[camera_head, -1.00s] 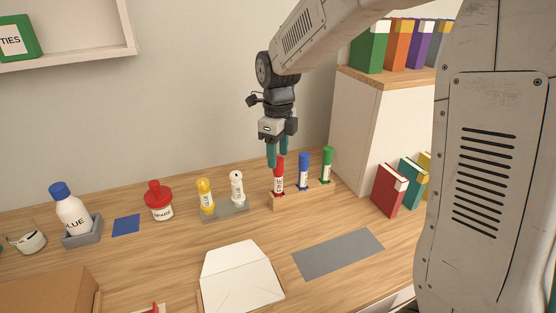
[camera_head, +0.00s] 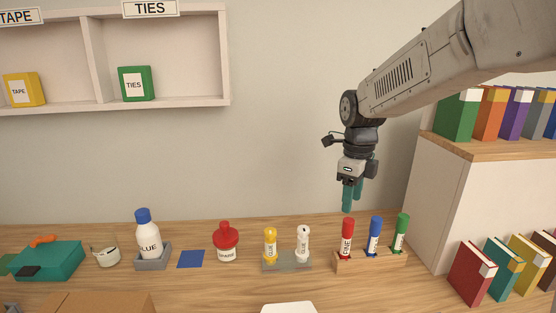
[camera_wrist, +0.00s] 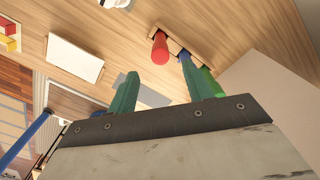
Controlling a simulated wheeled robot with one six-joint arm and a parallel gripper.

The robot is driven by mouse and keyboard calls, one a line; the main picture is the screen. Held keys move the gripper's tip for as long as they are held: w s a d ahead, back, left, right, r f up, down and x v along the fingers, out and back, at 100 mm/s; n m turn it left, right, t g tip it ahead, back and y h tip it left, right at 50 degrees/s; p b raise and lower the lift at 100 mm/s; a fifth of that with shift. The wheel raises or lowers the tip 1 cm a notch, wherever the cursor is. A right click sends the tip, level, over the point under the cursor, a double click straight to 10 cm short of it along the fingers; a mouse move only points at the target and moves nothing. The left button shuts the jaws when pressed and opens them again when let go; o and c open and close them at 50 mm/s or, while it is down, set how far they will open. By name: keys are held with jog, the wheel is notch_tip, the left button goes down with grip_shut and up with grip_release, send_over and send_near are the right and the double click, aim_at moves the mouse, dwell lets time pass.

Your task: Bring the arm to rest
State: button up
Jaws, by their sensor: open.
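My gripper (camera_head: 352,196) hangs from my arm with its green fingers pointing down, in the air above and behind the red marker (camera_head: 347,238). The fingers are apart in the wrist view (camera_wrist: 160,88), with nothing between them. The red marker stands at the left of a wooden holder (camera_head: 372,262), with a blue marker (camera_head: 374,236) and a green marker (camera_head: 401,232) beside it. In the wrist view the gripper's fingers partly cover the blue and green markers.
A cream cabinet (camera_head: 440,195) with books on top stands at the right, with more books before it. A wall shelf (camera_head: 160,103) hangs at upper left. A yellow glue stick (camera_head: 270,244), a white one (camera_head: 303,243), a red-capped jar (camera_head: 226,243) and a glue bottle (camera_head: 149,240) stand on the desk.

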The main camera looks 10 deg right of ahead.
jog(key=shift+s+f+n, duration=0.2)
jog(key=shift+s+n, duration=0.1)
jog(key=shift+n, duration=0.8)
jog(key=s+d+r+n, duration=0.1)
jog(key=s+n, duration=1.1)
jog(key=s, duration=0.2)
jog(key=s+d+r+n+t, duration=0.1)
jog(key=s+d+n, duration=0.1)
jog(key=s+n, duration=1)
jog(key=shift+s+r, duration=0.15)
jog(key=shift+s, duration=1.6)
